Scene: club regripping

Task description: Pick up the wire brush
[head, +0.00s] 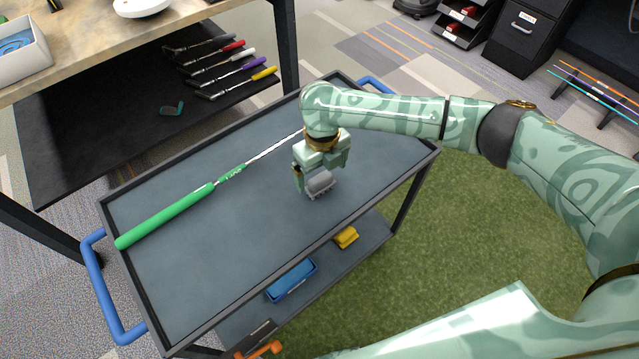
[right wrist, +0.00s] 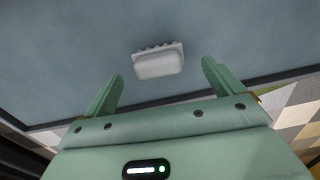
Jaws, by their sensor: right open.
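The wire brush (head: 320,183) is a small grey block with a row of short bristle tufts along one side. It lies on the cart's dark grey top tray (head: 215,255), toward the front edge. It also shows in the right wrist view as a pale grey block (right wrist: 158,64), ahead of and between the fingers. My right gripper (head: 317,172) is above and just behind the brush in the head view. In the right wrist view its two green fingers (right wrist: 162,74) are spread apart with nothing held. The gripper partly covers the brush in the head view. My left gripper is not in view.
A golf club with a green grip (head: 165,218) lies across the tray to the left. A raised dark rim (head: 300,247) borders the tray. A blue block (head: 291,281) and a yellow item (head: 346,237) sit on the lower shelf. The tray's front left is clear.

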